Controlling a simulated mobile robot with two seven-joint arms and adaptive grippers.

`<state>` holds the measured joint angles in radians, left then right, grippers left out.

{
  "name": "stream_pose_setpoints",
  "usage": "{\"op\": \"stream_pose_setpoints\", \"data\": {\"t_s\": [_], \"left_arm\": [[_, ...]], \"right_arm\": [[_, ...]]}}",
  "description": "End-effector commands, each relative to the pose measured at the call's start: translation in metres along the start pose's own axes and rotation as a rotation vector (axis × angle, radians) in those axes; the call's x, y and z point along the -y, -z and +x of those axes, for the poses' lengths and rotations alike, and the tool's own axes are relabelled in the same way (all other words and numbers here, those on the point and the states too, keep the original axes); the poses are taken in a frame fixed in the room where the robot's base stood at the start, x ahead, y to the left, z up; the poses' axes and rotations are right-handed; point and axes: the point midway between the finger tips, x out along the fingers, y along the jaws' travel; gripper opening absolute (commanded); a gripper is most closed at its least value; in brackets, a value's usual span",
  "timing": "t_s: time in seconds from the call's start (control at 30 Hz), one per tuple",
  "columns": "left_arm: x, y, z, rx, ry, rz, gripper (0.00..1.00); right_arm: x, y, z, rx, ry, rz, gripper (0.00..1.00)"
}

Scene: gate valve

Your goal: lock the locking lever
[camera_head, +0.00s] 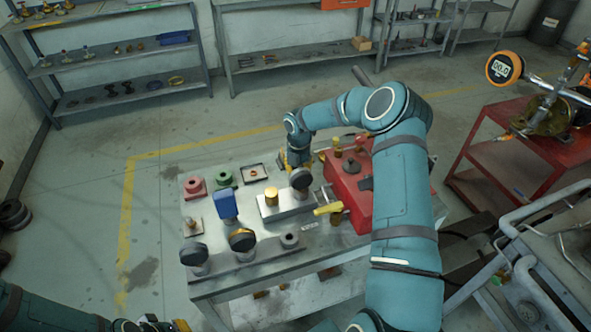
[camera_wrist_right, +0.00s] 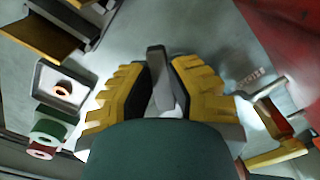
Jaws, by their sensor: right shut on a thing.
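My right gripper (camera_wrist_right: 158,85) has yellow ribbed fingers closed on an upright grey lever (camera_wrist_right: 157,68), which appears to be the locking lever. In the head view my right gripper (camera_head: 297,158) is over the back of the metal table, behind a black knob (camera_head: 300,178), and the lever cannot be made out there. My left gripper (camera_head: 155,324) is only partly in view at the bottom edge, away from the table; its fingers cannot be judged.
The metal table (camera_head: 240,272) holds a red box (camera_head: 350,190), a yellow-handled valve (camera_head: 328,209), a blue block (camera_head: 225,205), a green ring (camera_head: 224,177), a pink ring (camera_head: 195,186) and black knobs. A red cart (camera_head: 510,160) stands right. Floor left of the table is clear.

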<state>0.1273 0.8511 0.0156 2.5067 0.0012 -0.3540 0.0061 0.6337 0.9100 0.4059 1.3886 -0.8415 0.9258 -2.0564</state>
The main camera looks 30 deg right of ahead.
Motion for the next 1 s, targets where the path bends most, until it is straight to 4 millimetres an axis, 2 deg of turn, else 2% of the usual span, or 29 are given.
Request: {"op": "stream_pose_setpoints", "data": {"t_s": [0.2,0.5,1.0], "left_arm": [[0.0,-0.001,0.001,0.001,0.0,0.0,0.0],[0.001,-0.001,0.002,0.002,0.0,0.001,0.0],[0.001,-0.001,0.002,0.002,0.0,0.001,0.0]], "right_arm": [[0.007,0.002,0.002,-0.004,0.005,0.163,0.0],[0.012,0.004,0.002,-0.005,0.005,0.303,0.0],[0.014,0.005,0.003,-0.006,0.006,0.345,0.0]]}}
